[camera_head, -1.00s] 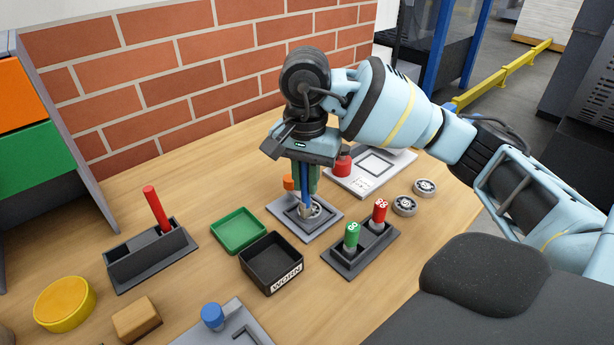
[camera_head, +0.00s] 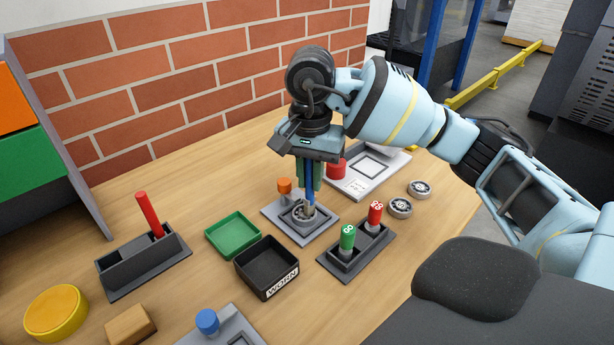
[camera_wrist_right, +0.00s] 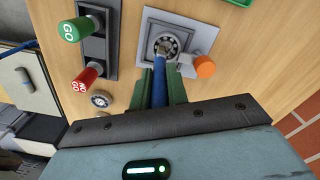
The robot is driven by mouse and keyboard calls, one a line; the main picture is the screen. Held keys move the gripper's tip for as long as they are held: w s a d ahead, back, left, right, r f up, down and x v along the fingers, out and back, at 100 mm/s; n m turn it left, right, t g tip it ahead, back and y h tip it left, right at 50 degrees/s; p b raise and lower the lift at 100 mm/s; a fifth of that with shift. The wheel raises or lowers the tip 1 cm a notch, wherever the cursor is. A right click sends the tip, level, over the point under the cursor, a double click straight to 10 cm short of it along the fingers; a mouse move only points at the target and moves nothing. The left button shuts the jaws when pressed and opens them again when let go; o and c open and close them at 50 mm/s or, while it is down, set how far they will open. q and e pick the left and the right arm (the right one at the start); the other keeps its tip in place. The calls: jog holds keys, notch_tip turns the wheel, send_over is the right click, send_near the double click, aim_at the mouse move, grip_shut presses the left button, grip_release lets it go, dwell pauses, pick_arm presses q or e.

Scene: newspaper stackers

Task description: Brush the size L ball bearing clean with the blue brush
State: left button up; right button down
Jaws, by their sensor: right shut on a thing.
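My right gripper (camera_head: 308,178) is shut on the blue brush (camera_head: 310,194) and holds it upright, bristles down. A metal ball bearing (camera_head: 297,214) sits in a grey square fixture (camera_head: 279,228). The brush tip is at the bearing's right side and appears to touch it. In the right wrist view the green fingers (camera_wrist_right: 160,88) pinch the blue handle (camera_wrist_right: 159,72), and the bristles overlap the bearing's ring (camera_wrist_right: 167,40). Two more bearings (camera_head: 400,208) (camera_head: 419,188) lie on the table to the right. I cannot read any size mark. My left gripper is out of view.
An orange knob (camera_head: 284,185) stands by the fixture. A holder with green GO (camera_head: 347,237) and red NO GO (camera_head: 375,212) plugs is in front. A black WORN tray (camera_head: 267,266), green tray (camera_head: 233,235) and red-pen holder (camera_head: 143,265) are left. A brick wall (camera_head: 180,80) is behind.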

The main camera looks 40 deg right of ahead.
jog(key=shift+d, duration=0.6)
jog(key=shift+a, duration=0.2)
jog(key=shift+a, duration=0.45)
jog(key=shift+a, duration=0.15)
jog(key=shift+a, duration=0.45)
jog(key=shift+f, duration=0.1)
